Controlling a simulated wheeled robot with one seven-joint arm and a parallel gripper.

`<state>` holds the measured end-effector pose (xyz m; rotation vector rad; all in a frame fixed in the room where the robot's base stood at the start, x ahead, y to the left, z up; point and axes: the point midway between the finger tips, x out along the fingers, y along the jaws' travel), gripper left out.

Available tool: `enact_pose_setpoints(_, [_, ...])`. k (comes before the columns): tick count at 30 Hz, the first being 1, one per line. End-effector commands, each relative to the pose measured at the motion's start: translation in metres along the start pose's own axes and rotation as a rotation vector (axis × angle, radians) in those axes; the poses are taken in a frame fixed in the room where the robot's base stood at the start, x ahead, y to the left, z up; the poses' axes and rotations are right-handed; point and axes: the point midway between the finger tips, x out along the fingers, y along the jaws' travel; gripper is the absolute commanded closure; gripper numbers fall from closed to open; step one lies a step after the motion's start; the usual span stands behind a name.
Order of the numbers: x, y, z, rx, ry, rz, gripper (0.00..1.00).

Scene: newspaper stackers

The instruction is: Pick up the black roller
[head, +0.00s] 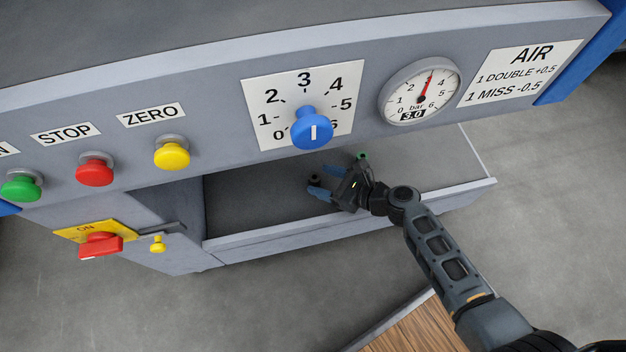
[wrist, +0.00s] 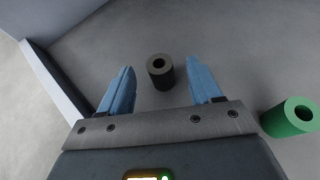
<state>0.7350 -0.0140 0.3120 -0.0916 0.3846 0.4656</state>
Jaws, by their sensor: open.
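The black roller (wrist: 160,74) is a short dark cylinder with a hole through its middle. In the wrist view it stands on the grey tray floor, just beyond and between my fingertips. In the head view it is a small dark shape (head: 315,179) by the blue fingers. My gripper (wrist: 158,80) is open, with one blue finger on each side of the roller's line and nothing held. In the head view my gripper (head: 316,190) reaches into the open tray from the right. Whether the fingers touch the roller cannot be told.
A green roller (wrist: 292,116) lies right of my gripper, also in the head view (head: 362,156). The tray (head: 350,233) has a raised front wall. The control panel (head: 225,100) with knob, gauge and buttons overhangs it. The tray floor left of the gripper is bare.

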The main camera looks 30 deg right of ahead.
Motion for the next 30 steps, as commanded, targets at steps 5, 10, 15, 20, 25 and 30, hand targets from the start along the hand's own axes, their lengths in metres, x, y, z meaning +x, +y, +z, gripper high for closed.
enact_pose_setpoints(5, [0.023,0.001,-0.005,-0.002,0.000,0.002,0.36])
enact_pose_setpoints(10, [0.045,0.000,-0.004,-0.002,-0.001,0.000,0.36])
enact_pose_setpoints(15, [0.048,0.000,-0.002,0.000,0.001,0.000,0.36])
enact_pose_setpoints(20, [0.047,0.000,-0.002,-0.001,0.001,-0.001,0.43])
enact_pose_setpoints(25, [0.047,0.000,-0.002,-0.001,0.001,-0.001,0.59])
enact_pose_setpoints(30, [0.047,0.000,-0.002,-0.001,0.001,-0.001,0.75])
